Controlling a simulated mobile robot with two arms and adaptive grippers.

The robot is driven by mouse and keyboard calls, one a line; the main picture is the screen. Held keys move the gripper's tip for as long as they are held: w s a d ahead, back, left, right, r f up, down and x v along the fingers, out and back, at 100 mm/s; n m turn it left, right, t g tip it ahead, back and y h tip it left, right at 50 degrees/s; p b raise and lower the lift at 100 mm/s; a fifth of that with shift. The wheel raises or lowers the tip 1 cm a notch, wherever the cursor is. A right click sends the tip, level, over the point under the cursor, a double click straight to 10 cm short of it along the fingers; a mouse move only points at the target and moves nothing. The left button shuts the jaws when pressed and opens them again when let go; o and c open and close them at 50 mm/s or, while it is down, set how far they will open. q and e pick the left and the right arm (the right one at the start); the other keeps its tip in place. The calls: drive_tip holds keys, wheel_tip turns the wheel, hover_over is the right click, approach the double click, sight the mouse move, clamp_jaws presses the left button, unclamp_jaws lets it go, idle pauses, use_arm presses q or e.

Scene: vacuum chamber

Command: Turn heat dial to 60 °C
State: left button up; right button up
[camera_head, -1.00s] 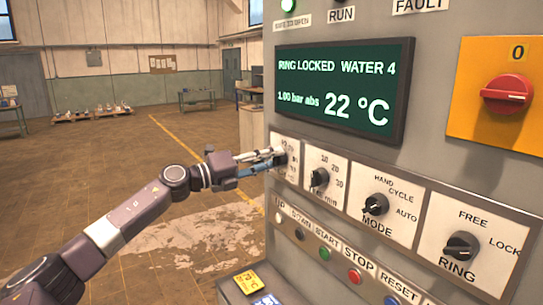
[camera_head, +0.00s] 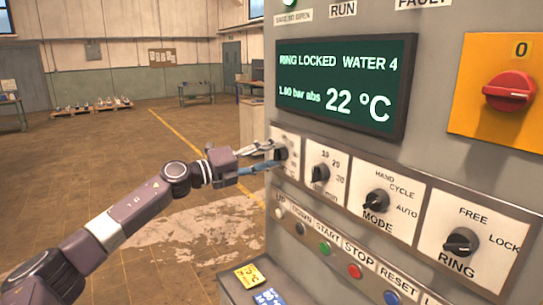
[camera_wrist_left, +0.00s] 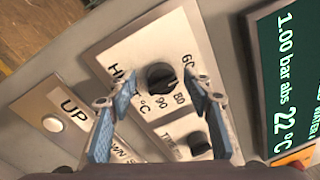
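The heat dial is a black round knob (camera_wrist_left: 160,76) on a white plate, with marks 60, 80 and 90 °C visible in the left wrist view. Its pointer direction is hard to make out. In the head view the heat plate (camera_head: 287,144) is the leftmost of the dial row, its knob partly hidden by my gripper. My left gripper (camera_head: 272,155) is at this dial. In the left wrist view its blue-padded fingers (camera_wrist_left: 160,92) are apart, one on each side of the knob, with gaps showing. My right gripper is not in view.
The time dial (camera_head: 320,172), mode dial (camera_head: 376,201) and ring dial (camera_head: 461,242) sit to the right. Below is a button row with a green start button (camera_head: 325,249). The display (camera_head: 345,87) reads 22 °C, ring locked. A red switch (camera_head: 509,91) is at right.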

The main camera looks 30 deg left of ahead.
sight(276, 155)
use_arm(q)
drive_tip(key=shift+v, duration=1.75)
drive_tip(key=v, duration=0.8)
drive_tip(key=shift+s, duration=0.25)
drive_tip(key=shift+a, duration=0.15)
